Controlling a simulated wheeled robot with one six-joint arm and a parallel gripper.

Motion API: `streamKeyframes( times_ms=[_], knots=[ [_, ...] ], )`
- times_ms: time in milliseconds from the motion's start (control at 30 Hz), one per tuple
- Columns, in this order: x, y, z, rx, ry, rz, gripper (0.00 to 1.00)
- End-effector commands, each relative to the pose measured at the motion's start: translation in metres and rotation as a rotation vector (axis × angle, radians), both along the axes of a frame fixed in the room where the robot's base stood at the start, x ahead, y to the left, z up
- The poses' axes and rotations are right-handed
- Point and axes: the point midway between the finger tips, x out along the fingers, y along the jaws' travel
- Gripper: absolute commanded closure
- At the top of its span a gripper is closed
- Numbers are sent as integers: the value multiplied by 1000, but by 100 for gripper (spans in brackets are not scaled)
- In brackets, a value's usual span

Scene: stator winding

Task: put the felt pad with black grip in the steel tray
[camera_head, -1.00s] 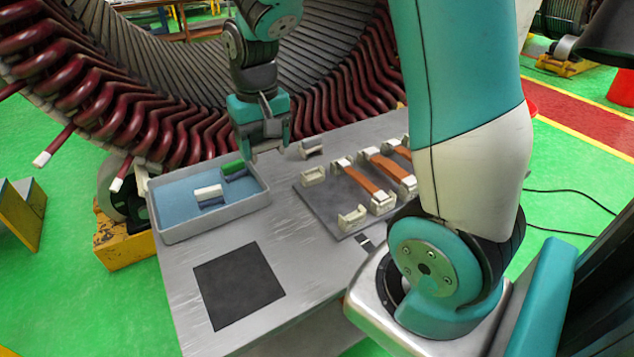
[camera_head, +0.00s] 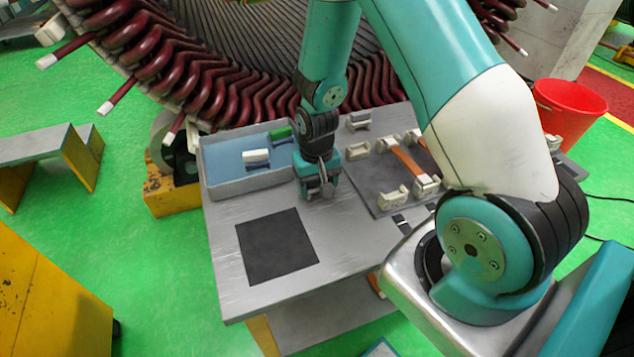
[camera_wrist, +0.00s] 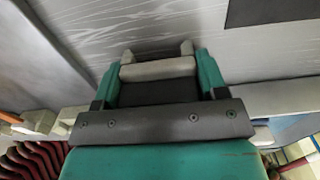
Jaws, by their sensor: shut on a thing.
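My gripper (camera_head: 319,190) is low over the bare table between the tray and the dark fixture board. It is shut on the felt pad with black grip; in the wrist view the pale grey felt pad (camera_wrist: 158,70) and its black grip (camera_wrist: 156,92) lie between the teal fingers. In the head view the pad is mostly hidden by the fingers. Whether it touches the table I cannot tell. The steel tray (camera_head: 250,186), grey-walled with a blue floor, is just left of my gripper; its wall also shows in the wrist view (camera_wrist: 275,101).
The tray holds a white pad (camera_head: 255,156) and a green pad (camera_head: 281,133). A black square mat (camera_head: 277,247) lies in front. The fixture board (camera_head: 371,187) with cream holders and copper-coloured bars is at right. Another pale block (camera_head: 358,121) stands behind it.

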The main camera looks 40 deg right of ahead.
Motion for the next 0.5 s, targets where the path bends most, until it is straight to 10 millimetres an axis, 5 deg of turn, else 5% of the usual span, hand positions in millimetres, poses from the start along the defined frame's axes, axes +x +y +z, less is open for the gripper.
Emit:
streamKeyframes(
  times_ms=[400, 433, 500],
  knots=[
    [1, 0, -7, -1, -2, 0, 63],
    [1, 0, -6, -1, -2, 0, 30],
    [1, 0, -6, -1, -2, 0, 14]
  ],
)
